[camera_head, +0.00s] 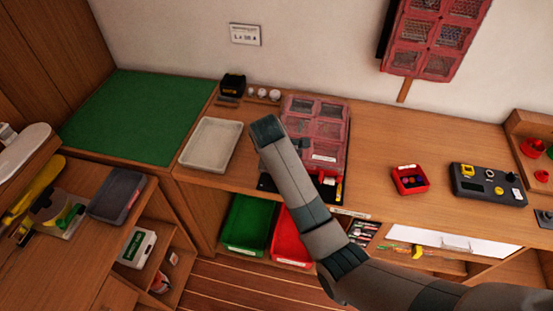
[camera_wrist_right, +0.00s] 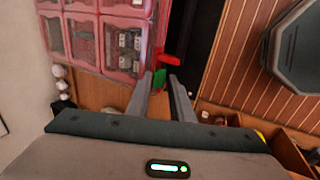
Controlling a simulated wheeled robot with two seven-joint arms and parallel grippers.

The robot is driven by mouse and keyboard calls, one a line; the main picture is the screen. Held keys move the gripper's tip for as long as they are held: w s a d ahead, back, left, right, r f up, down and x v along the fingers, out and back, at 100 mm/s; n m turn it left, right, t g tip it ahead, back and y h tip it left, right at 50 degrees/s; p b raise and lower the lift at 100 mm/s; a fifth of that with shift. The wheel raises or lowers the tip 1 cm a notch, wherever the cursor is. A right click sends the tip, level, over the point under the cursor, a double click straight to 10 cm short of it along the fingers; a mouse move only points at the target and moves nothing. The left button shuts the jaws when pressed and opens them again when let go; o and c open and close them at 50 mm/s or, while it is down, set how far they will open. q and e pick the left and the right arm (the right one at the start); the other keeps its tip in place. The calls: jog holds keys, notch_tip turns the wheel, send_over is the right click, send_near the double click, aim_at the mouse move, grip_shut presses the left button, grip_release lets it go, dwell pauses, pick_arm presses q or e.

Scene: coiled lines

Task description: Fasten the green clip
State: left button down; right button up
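In the right wrist view the small green clip (camera_wrist_right: 158,80) shows just beyond the fingertips of my right gripper (camera_wrist_right: 161,83), at the edge of a red compartment case (camera_wrist_right: 85,35). The two fingers are apart with a gap between them, and I see nothing gripped. Whether the clip lies within the gap or beyond it is hard to tell. A red clip (camera_wrist_right: 169,60) sits next to the green one. In the head view the case (camera_head: 335,125) lies on the bench, and my right arm hides the green clip and the fingertips. My left gripper is out of view.
A pale tray (camera_head: 210,145) and a green mat (camera_head: 130,115) lie left of the case. Green (camera_head: 246,222) and red (camera_head: 290,245) bins are below the bench edge. A small red box (camera_head: 410,180) and a dark device (camera_head: 487,184) stand to the right.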

grip_shut()
jog(key=shift+w, duration=0.15)
jog(key=shift+w+d+r+g, duration=0.2)
jog(key=shift+w+g, duration=0.15)
jog(key=shift+g, duration=0.25)
jog(key=shift+w+d+g+y, duration=0.1)
jog(key=shift+w+g+y, duration=0.35)
jog(key=shift+g, duration=0.25)
jog(key=o, duration=0.5)
grip_release()
jog(key=shift+r, duration=0.15)
